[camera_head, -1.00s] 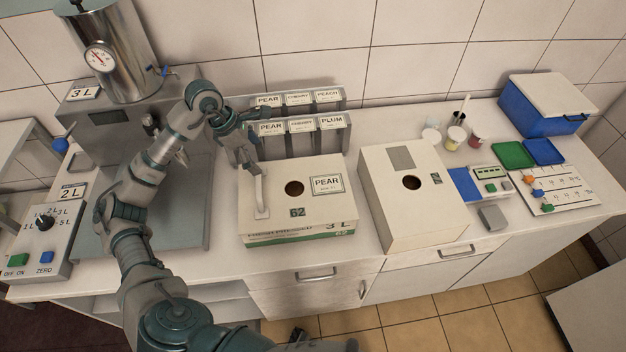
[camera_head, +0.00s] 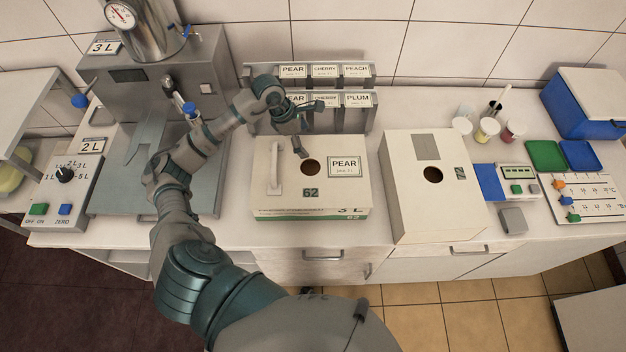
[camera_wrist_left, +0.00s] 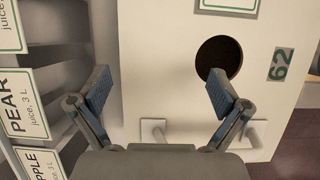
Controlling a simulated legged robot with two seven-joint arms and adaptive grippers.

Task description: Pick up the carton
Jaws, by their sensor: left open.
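A white carton (camera_head: 330,190) with a round dark hole, a PEAR label, the number 62 and a green band marked 3 L stands on the counter. A white handle (camera_head: 276,178) rises from its left side. My left gripper (camera_head: 309,128) is above the carton's back part, near the hole, with nothing between its fingers. The right gripper is not in view.
A second box (camera_head: 425,200) with a hole stands close on the right. A label rack (camera_head: 350,115) is behind the carton. A steel dispenser (camera_head: 165,75) and its platform are on the left. Cups (camera_head: 487,130) and a blue cooler (camera_head: 588,105) are farther right.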

